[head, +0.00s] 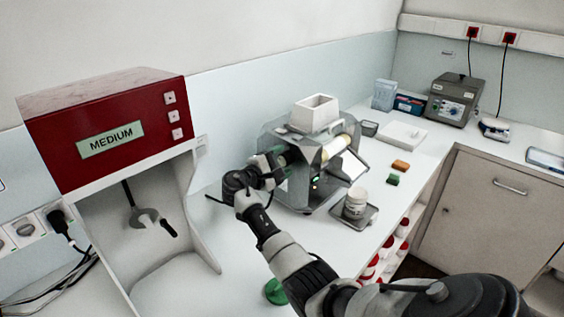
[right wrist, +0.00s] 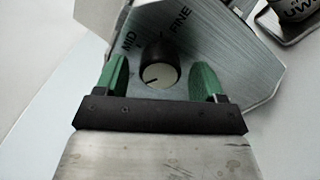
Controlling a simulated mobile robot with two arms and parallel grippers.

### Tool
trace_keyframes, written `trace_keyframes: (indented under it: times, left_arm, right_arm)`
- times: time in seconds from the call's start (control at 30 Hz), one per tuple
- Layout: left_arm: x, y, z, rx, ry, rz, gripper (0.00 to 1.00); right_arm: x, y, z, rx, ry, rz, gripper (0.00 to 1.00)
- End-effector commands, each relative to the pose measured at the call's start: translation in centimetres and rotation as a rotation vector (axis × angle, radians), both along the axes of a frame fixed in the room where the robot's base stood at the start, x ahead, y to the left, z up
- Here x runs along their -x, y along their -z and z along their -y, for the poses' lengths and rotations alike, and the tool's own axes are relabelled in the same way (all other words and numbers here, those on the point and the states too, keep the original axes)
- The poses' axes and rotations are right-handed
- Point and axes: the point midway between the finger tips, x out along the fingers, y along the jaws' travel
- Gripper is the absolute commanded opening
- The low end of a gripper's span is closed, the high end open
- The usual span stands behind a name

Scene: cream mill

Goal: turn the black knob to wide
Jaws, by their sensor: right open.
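The black knob (right wrist: 160,74) has a cream face with a dark mark pointing to the lower left in the right wrist view. It sits on the mill's grey metal side plate (right wrist: 228,68), where the labels MID and FINE show. No WIDE label is visible. My right gripper (right wrist: 162,68) is open, with one green finger on each side of the knob and gaps to both. In the head view my right gripper (head: 283,160) is at the left side of the mill (head: 318,150) and hides the knob. My left gripper is not in view.
A red unit reading MEDIUM (head: 112,137) stands at the left. A green round thing (head: 275,291) is partly behind my arm.

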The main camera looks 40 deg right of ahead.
Motion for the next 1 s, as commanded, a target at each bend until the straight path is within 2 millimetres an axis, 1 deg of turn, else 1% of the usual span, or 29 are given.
trace_keyframes:
  times: [0.03, 0.3, 0.4, 0.5, 0.67, 1.0]
  left_arm:
    - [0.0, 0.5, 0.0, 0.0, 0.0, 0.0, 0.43]
    - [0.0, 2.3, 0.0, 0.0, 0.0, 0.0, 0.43]
    - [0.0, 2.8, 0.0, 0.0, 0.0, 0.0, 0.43]
    - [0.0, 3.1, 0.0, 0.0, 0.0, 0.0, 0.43]
    - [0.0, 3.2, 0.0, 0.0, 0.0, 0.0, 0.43]
    - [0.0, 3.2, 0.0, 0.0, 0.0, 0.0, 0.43]
  right_arm:
    - [0.0, 0.3, -0.8, -0.001, -0.004, 0.001, 0.69]
    - [0.4, 0.5, -6.2, -0.002, -0.004, 0.002, 0.69]
    - [0.6, 0.4, -7.9, -0.003, -0.004, 0.001, 0.69]
    - [0.7, 0.3, -9.1, -0.002, -0.004, 0.001, 0.69]
    - [0.8, 0.2, -10.0, -0.001, -0.003, -0.001, 0.69]
    - [0.8, 0.1, -10.1, -0.001, -0.002, -0.001, 0.69]
